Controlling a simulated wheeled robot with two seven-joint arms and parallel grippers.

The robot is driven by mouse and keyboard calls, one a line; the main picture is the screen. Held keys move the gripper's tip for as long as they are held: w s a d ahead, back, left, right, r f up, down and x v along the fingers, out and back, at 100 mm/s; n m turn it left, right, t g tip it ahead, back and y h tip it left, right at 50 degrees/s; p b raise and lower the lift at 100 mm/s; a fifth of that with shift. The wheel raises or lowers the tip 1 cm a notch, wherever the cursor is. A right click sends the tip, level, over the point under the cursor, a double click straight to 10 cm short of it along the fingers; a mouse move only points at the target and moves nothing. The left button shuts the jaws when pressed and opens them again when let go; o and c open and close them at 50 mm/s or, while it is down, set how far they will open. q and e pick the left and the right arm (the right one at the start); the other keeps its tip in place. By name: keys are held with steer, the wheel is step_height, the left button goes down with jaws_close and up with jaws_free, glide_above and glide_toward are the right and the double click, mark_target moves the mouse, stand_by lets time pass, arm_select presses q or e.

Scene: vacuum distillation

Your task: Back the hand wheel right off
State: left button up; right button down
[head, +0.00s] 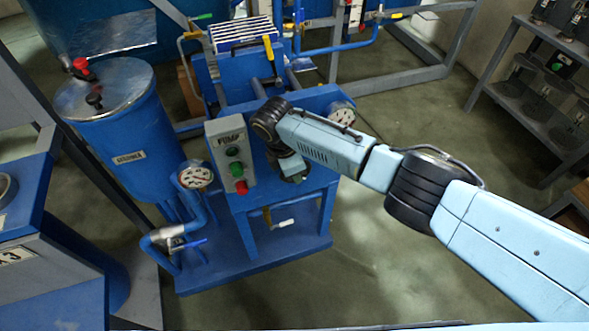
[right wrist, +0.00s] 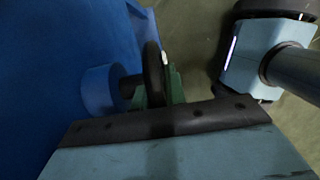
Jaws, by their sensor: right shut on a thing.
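The dark hand wheel (right wrist: 153,74) shows nearly edge-on in the right wrist view. It sits on a short dark stem in front of a round blue boss (right wrist: 98,90) on the blue body of the rig. My right gripper (right wrist: 170,84) is shut on the wheel, with a green finger part against its right side. In the head view my right gripper (head: 293,172) is low at the front of the blue rig (head: 285,205), right of the pump box. My arm hides the wheel there. My left gripper is out of view.
A grey pump box (head: 231,160) with green and red buttons stands just left of my gripper. Dial gauges (head: 196,176) (head: 342,112) flank the rig. A blue tank (head: 120,135) stands left. Open floor (head: 395,255) lies right. A shelf rack (head: 540,90) stands far right.

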stand_by(0.3)
steer(key=c, duration=1.4)
jaws_free()
steer(key=shift+c, duration=0.2)
steer(key=shift+r, duration=0.1)
